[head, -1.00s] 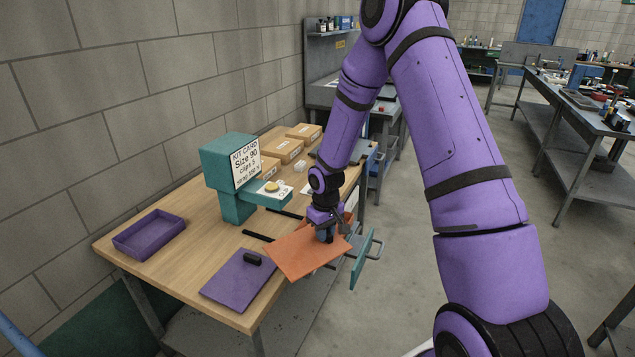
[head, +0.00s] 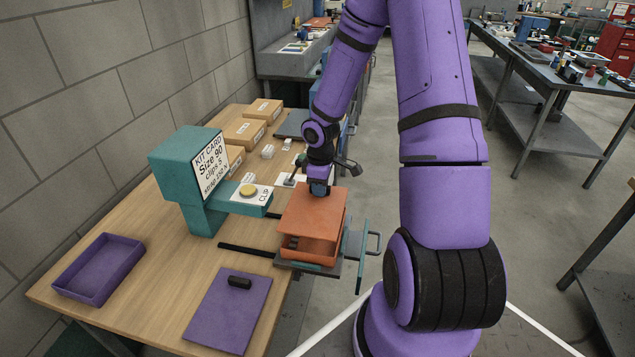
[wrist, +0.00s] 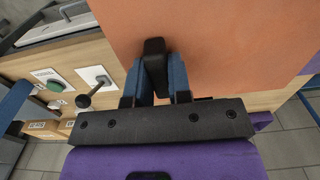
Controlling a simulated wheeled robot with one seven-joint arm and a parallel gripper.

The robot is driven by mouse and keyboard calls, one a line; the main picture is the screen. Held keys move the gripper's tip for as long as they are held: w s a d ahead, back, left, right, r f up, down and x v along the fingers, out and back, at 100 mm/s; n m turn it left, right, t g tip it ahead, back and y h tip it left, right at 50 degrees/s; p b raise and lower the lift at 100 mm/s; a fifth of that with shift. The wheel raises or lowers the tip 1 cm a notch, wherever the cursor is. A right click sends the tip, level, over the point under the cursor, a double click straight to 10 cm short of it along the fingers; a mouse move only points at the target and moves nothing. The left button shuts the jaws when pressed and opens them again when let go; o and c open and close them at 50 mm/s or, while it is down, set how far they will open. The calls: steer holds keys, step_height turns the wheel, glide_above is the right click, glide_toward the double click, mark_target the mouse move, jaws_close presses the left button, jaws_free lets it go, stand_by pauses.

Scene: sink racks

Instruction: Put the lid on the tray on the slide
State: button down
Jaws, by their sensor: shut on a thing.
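The orange lid (head: 313,212) is a flat plate with a black handle (wrist: 154,60). My gripper (head: 319,188) is shut on that handle; in the wrist view its blue fingers (wrist: 155,78) stand on both sides of it. The orange tray (head: 308,254) sits on the slide (head: 350,262) at the table's right edge. The lid is over the tray and covers most of it. A gap shows between them at the near side. Whether the far edge touches the tray is hidden.
A purple lid (head: 228,312) with a black handle lies on the table (head: 165,255), with an empty purple tray (head: 68,288) to its left. A teal stand (head: 203,215) with a kit card is close left of the orange lid. The slide's teal front and handle (head: 375,240) stick out over the floor.

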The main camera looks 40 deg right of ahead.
steer(key=shift+f, duration=3.1)
steer(key=c, duration=1)
jaws_free()
steer(key=shift+o, duration=0.2)
step_height(320, 180, up, 10)
steer(key=shift+r, duration=0.4)
